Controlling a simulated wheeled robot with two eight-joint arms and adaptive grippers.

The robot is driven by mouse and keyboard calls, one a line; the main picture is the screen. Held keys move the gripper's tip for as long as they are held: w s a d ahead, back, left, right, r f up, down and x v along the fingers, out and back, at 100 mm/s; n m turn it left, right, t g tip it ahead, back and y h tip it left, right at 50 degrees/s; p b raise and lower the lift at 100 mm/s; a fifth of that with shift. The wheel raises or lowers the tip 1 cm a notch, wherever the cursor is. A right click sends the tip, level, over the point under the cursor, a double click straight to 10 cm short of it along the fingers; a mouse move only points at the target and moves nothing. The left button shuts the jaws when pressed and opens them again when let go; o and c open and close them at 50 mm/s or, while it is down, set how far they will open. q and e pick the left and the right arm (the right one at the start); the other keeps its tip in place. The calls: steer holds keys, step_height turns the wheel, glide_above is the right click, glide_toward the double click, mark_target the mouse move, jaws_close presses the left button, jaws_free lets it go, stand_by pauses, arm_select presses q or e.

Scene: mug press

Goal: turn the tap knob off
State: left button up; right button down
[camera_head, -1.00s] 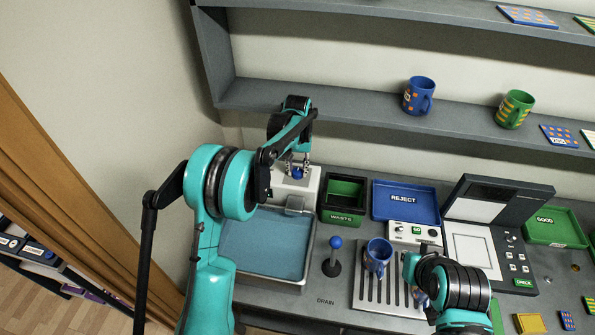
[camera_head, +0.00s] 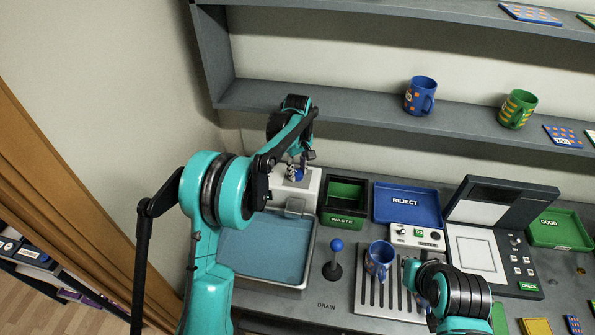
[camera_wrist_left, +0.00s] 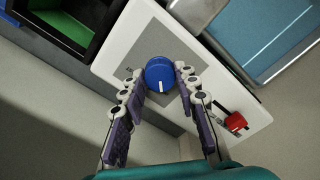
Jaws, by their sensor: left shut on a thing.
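The blue round tap knob (camera_wrist_left: 160,76) with a white mark sits on the white tap housing (camera_wrist_left: 125,40). In the head view the knob (camera_head: 299,174) is partly hidden by the fingers. My left gripper (camera_head: 297,170) reaches down over it from above. In the left wrist view the left gripper's (camera_wrist_left: 158,74) fingers stand on both sides of the knob, shut on it. The white mark points toward the wrist. My right gripper (camera_head: 413,285) is at lower right by the blue mug (camera_head: 379,258), mostly hidden by its own arm.
A basin (camera_head: 265,256) of blue water lies before the tap. A blue-topped lever (camera_head: 335,258) stands near the basin.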

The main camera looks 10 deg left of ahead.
mark_target(298, 173)
arm_select(q)
steer(key=shift+n, duration=0.5)
steer(key=o, duration=1.2)
steer(key=shift+c, duration=0.2)
step_height(298, 173, up, 12)
